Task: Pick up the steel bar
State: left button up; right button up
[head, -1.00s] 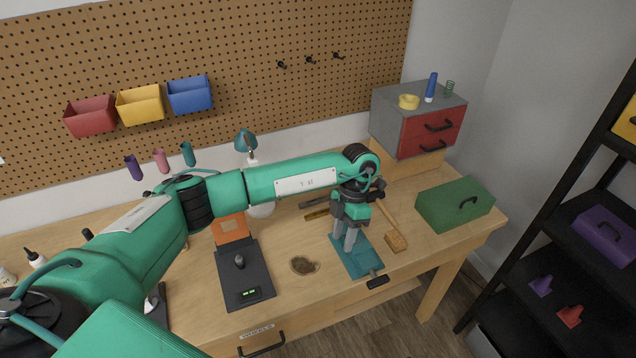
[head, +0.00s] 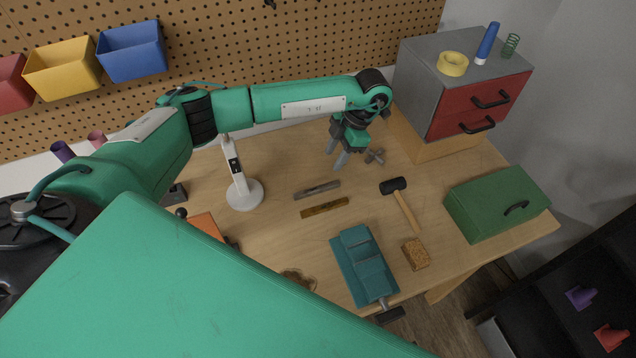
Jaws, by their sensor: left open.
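The steel bar (head: 317,190) is a thin grey bar lying flat on the wooden workbench, left of the middle of the bench. A brass-coloured bar (head: 325,207) lies just in front of it, roughly parallel and apart. My left gripper (head: 336,157) points down, open and empty, behind and slightly right of the steel bar. Its fingers are clear of the bar. My right gripper is not in view.
A mallet (head: 402,200), a teal vise (head: 362,265), a brush or sponge (head: 416,254) and a green toolbox (head: 497,204) stand to the right. A white lamp stand (head: 243,193) is left of the bars. A grey drawer cabinet (head: 423,72) stands behind. My arm hides the bench front.

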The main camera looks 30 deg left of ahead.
pick_arm(q)
jog(key=p, duration=0.2)
send_near(318, 188)
jog(key=shift+s+a+f, duration=0.1)
jog(key=shift+a+f, duration=0.45)
jog(key=shift+f, duration=0.2)
jog(key=shift+x, duration=0.75)
jog(key=p+x, duration=0.3)
jog(key=shift+s+d+f, duration=0.25)
jog(key=shift+s+f, duration=0.05)
jog(key=shift+s+a+f+p, duration=0.15)
jog(key=shift+f+p, duration=0.2)
jog(key=shift+f, duration=0.25)
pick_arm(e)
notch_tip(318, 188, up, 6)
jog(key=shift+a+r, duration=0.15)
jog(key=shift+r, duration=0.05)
pick_arm(q)
jog(key=shift+c, duration=0.9)
grip_shut()
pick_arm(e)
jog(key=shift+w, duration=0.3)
